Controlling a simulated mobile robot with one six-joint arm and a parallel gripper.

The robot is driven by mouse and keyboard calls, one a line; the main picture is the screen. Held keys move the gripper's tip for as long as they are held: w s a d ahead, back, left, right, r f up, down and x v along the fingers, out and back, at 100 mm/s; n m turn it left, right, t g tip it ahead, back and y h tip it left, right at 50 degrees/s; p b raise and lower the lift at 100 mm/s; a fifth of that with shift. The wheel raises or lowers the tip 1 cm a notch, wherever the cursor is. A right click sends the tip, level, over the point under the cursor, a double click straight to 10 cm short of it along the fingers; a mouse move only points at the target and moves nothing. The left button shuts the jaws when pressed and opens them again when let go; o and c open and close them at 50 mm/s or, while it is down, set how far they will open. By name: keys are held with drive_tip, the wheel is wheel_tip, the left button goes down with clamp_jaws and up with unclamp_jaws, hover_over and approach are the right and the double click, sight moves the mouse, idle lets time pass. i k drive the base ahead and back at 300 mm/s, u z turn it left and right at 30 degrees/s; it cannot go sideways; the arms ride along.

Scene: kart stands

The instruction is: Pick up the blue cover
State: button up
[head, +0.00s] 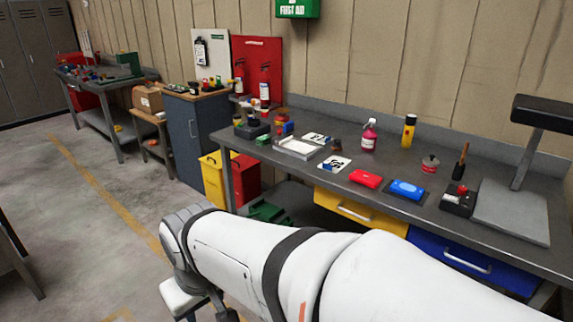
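The blue cover (407,189) lies flat on the grey workbench (300,171), towards the right part of its top. A similar red cover (365,179) lies just left of it, with a small gap between them. My white arm reaches across the lower part of the head view, in front of the bench. My gripper (208,309) is only partly seen at the bottom edge, low over the floor and well left of the blue cover. Its fingers are cut off or hidden, so its opening does not show.
A black-and-grey device (458,200) and a lamp-like stand (512,212) are right of the blue cover. A pink spray bottle (369,135), a yellow bottle (409,131) and a small red-banded can (430,164) stand behind. Yellow (360,211) and blue (470,264) drawers sit below.

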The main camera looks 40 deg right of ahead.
sight(408, 191)
drive_tip(key=z, duration=2.1)
